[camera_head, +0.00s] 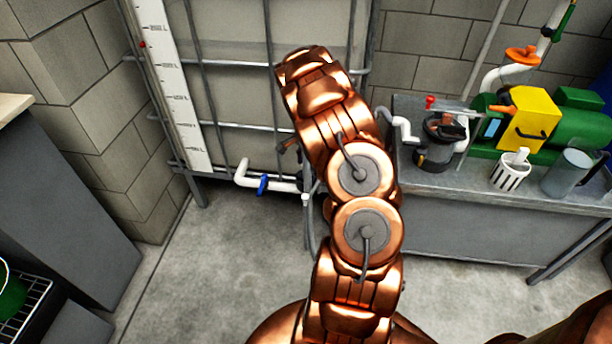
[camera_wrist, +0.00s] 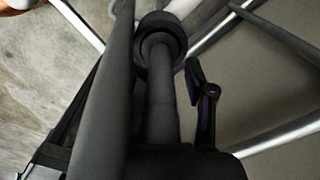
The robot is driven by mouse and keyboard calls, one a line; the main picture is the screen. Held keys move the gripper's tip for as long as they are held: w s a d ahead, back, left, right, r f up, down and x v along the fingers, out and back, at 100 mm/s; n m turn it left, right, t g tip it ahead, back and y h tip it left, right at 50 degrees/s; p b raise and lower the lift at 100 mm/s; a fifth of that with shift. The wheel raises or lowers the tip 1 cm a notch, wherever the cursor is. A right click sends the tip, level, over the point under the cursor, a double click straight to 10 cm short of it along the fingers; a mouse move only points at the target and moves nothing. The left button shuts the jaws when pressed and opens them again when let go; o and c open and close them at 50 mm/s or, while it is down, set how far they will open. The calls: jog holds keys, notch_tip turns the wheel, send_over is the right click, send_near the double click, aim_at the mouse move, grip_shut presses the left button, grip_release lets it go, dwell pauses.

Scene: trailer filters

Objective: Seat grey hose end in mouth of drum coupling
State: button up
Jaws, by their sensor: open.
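In the wrist view a grey hose (camera_wrist: 162,110) runs up the middle between my gripper's fingers. Its far part meets a dark round collar (camera_wrist: 178,25), which looks like the coupling's mouth; I cannot tell how deep it sits. My gripper (camera_wrist: 150,95) is open around the hose, with one jointed black finger close on its right. A long dark bar or hose crosses on the left and hides part of the view. In the head view my copper arm covers most of the gripper and the coupling. A thin grey hose (camera_head: 311,235) hangs below them.
A caged tank (camera_head: 235,95) with a white pipe and blue valve (camera_head: 263,185) stands behind my arm. A metal bench (camera_head: 460,190) at right carries a green and yellow pump (camera_head: 527,120), a white basket and a clear jug. Floor is open at left.

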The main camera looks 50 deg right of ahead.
jog(key=shift+c, duration=0.3)
grip_shut()
dwell(0.4)
